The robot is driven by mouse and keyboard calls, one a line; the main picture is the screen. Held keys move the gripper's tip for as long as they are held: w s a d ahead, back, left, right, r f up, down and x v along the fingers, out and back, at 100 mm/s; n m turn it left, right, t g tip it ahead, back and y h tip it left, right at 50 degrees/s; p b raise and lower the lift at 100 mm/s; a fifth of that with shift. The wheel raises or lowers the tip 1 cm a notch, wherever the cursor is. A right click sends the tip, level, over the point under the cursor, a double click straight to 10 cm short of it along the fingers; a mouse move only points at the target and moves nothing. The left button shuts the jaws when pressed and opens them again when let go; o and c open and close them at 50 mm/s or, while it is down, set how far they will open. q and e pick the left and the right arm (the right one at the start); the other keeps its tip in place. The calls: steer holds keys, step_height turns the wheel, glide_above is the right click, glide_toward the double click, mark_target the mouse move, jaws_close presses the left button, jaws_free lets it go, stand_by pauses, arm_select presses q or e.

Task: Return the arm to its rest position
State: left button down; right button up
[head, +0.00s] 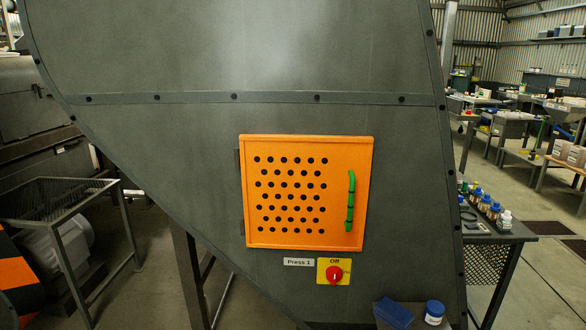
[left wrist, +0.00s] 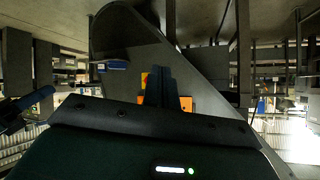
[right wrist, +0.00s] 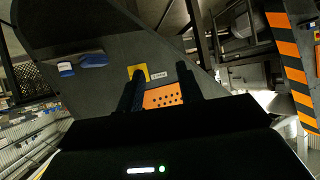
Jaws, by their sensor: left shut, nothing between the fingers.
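Neither of my grippers shows in the head view. In the left wrist view my left gripper (left wrist: 159,84) is shut and empty, its fingers together in front of the grey press. In the right wrist view my right gripper (right wrist: 162,85) is open, its two dark fingers apart with nothing between them. The press (head: 330,55) stands ahead in the head view. Its orange perforated door (head: 334,190) with a green handle (head: 351,200) is closed. The orange door also shows partly behind the fingers in the right wrist view (right wrist: 161,97). Both grippers appear clear of the press.
Below the door are a label reading "Press 1" (head: 298,262) and a red knob (head: 334,274) on a yellow plate marked Off. A blue box (head: 394,312) and a blue-lidded jar (head: 433,311) are at the bottom. A table with bottles (head: 510,236) stands right; a metal frame (head: 62,200) stands left.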

arm_select(q)
steer(key=d+n+p, duration=0.1)
steer(key=d+r+n+p, duration=0.1)
steer(key=d, duration=0.1)
steer(key=w+d+r+n+p, duration=0.1)
steer(key=n, duration=0.1)
steer(key=shift+d+r+t+y, duration=0.15)
steer(key=shift+d+t+y, duration=0.15)
steer(key=shift+d, duration=0.1)
stand_by(1.7)
